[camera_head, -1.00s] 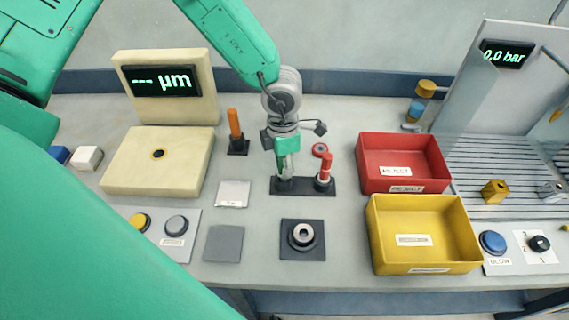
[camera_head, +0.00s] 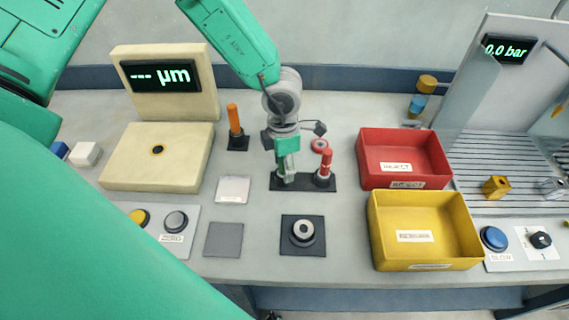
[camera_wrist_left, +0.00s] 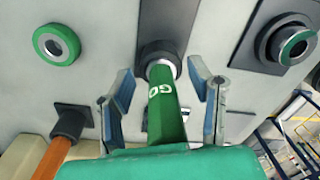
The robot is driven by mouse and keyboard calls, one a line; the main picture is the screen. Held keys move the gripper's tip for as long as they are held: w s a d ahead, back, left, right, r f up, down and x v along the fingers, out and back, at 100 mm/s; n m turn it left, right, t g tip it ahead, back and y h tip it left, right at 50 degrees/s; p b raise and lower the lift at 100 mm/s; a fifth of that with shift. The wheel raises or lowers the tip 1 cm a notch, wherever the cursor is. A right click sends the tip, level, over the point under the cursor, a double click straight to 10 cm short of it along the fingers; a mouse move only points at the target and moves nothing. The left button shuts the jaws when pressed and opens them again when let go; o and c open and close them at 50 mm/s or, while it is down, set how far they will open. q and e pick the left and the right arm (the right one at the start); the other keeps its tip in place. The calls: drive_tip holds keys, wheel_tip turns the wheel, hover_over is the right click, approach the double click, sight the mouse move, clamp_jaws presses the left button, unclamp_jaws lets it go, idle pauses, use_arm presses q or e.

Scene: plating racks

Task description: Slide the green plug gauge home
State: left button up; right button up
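The green plug gauge (camera_wrist_left: 167,105), marked "GO", stands in a black socket (camera_wrist_left: 158,55) of the stand, its silver collar showing at the socket. My left gripper (camera_wrist_left: 163,92) has its fingers spread either side of the gauge, with gaps visible on both sides. In the head view the left gripper (camera_head: 285,150) is over the left end of the dark stand (camera_head: 303,181), partly hiding the green gauge. A red gauge (camera_head: 325,163) stands at the stand's right end. A metal ring part (camera_head: 303,230) sits in the dark nest (camera_head: 288,249). My right gripper is out of view.
A green-rimmed ring (camera_wrist_left: 57,44) lies near the stand. An orange-handled tool (camera_head: 234,120) stands left of the gripper. Red (camera_head: 365,160) and yellow (camera_head: 376,230) bins are at right. A cream measuring block (camera_head: 190,165) is at left.

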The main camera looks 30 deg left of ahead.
use_arm(q)
drive_tip(key=r, duration=1.1)
drive_tip(key=shift+w+a+r, duration=0.2)
drive_tip(key=shift+a+r, duration=0.05)
drive_tip(key=shift+r, duration=0.15)
idle(0.3)
